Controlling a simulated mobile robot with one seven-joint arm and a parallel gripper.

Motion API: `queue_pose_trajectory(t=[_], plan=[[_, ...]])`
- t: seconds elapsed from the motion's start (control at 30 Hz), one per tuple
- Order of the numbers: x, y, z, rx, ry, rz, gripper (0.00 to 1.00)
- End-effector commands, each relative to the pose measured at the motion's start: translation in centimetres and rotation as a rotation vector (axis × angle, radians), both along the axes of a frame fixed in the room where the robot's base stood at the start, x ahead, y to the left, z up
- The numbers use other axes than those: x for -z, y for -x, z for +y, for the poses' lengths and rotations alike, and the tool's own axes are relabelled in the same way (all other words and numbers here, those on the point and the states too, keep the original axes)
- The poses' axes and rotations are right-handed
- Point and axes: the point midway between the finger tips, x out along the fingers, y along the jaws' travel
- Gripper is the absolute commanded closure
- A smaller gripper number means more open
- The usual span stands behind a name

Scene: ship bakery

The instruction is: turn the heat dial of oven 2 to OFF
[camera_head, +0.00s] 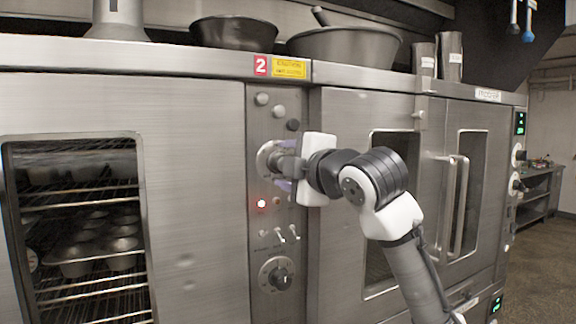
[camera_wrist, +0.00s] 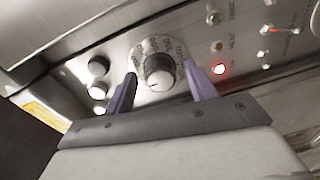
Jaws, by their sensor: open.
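The oven 2 control panel (camera_head: 262,235) is a narrow steel strip beside the left oven door, under a red "2" label (camera_head: 261,66). Its upper dial (camera_head: 265,157) has a marked ring, and my gripper partly hides it. In the wrist view this round dark knob (camera_wrist: 159,72) with a pale face sits between the two purple fingers of my gripper (camera_wrist: 160,71). The fingers are open, one on each side, with gaps to the knob. A second dial (camera_head: 276,274) sits lower on the panel.
A red lamp (camera_head: 261,204) is lit below the upper dial, with toggle switches (camera_head: 287,234) under it. Round buttons (camera_head: 262,99) sit above. The oven door window (camera_head: 80,225) shows racks and tins. Bowls (camera_head: 235,33) stand on top. Door handles (camera_head: 455,205) project at right.

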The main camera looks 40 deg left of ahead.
Motion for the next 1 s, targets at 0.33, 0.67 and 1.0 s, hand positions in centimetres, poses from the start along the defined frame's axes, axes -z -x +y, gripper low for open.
queue_pose_trajectory(t=[0.33,0.67,1.0], plan=[[0.1,1.5,-4.2,0.002,-0.002,-0.004,0.44],[-0.2,4.0,-10.8,0.002,-0.001,-0.003,0.44],[-0.5,4.8,-13.0,0.000,0.000,0.000,0.44]])
